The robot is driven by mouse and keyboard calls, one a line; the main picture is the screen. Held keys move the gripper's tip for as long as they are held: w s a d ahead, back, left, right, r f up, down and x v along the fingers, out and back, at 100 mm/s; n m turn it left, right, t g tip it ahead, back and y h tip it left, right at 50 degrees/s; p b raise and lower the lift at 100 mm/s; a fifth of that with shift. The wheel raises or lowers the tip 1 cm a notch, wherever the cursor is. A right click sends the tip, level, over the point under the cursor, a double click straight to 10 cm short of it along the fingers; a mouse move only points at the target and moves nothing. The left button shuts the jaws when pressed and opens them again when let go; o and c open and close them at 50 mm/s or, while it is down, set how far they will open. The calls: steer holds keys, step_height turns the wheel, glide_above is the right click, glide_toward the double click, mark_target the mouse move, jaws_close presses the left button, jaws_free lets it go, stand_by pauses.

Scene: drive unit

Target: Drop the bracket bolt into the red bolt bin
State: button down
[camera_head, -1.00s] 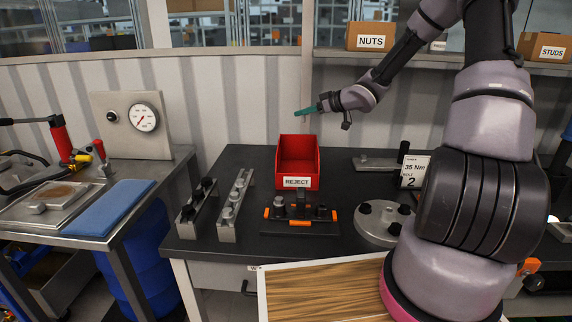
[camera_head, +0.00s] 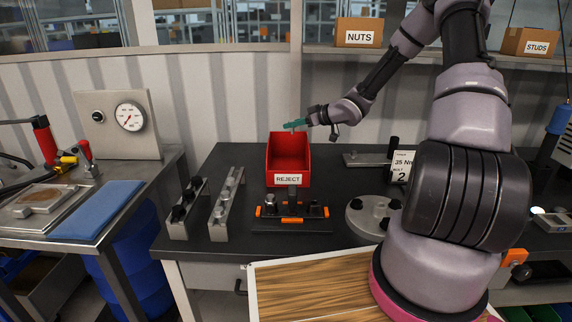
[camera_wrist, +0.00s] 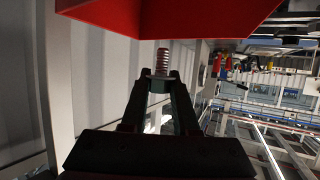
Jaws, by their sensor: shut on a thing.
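The red bin (camera_head: 290,179) with the REJECT label stands at the back of the dark workbench, its open top facing up. It also shows at the top of the wrist view (camera_wrist: 190,18). My gripper (camera_head: 297,124) has teal fingers and is above the bin's back right part, pointing left. In the wrist view my gripper (camera_wrist: 160,84) is shut on a bolt (camera_wrist: 162,62), whose threaded shank sticks out past the fingertips. In the head view the bolt is too small to make out clearly.
Two metal racks (camera_head: 228,196) with bolts stand left of the bin. A black fixture with orange parts (camera_head: 292,221) sits in front of it. A round flange plate (camera_head: 374,219) and a 35 Nm card (camera_head: 401,166) are to the right. A corrugated wall is behind.

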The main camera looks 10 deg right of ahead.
steer(key=c, duration=0.6)
jaws_free()
steer(key=v, duration=1)
steer(key=shift+s+d, duration=0.25)
steer(key=shift+s, duration=0.05)
steer(key=shift+r, duration=0.2)
